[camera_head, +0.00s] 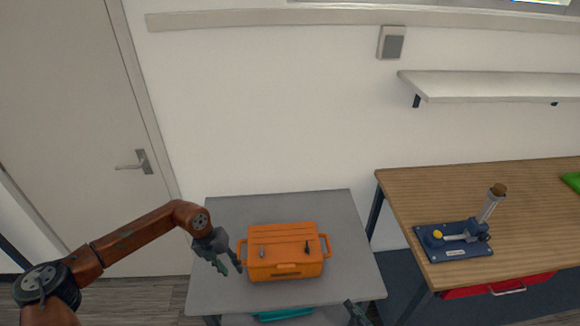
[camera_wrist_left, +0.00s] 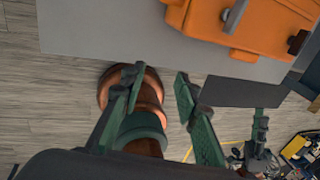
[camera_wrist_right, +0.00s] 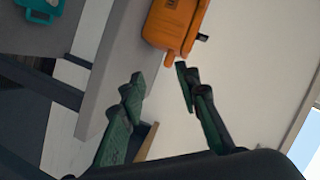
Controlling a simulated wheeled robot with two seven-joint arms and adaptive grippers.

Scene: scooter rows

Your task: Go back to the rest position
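My left gripper (camera_head: 229,258) is open and empty beside the left end of an orange case, above the grey table. Its two green fingers stand apart in the left wrist view (camera_wrist_left: 158,88). My right gripper (camera_head: 358,313) shows only in part at the bottom edge of the head view, near the table's front right corner. In the right wrist view (camera_wrist_right: 160,85) its green fingers are apart with nothing between them. The orange case (camera_head: 285,252) sits closed on the table and is apart from both grippers.
The grey table (camera_head: 222,212) is clear around the case. A teal item (camera_head: 285,314) is below it. A wooden workbench (camera_head: 410,192) on the right bears a blue device (camera_head: 455,241), with a red drawer (camera_head: 500,288) underneath. A white shelf (camera_head: 480,87) and a door (camera_head: 75,130) are behind.

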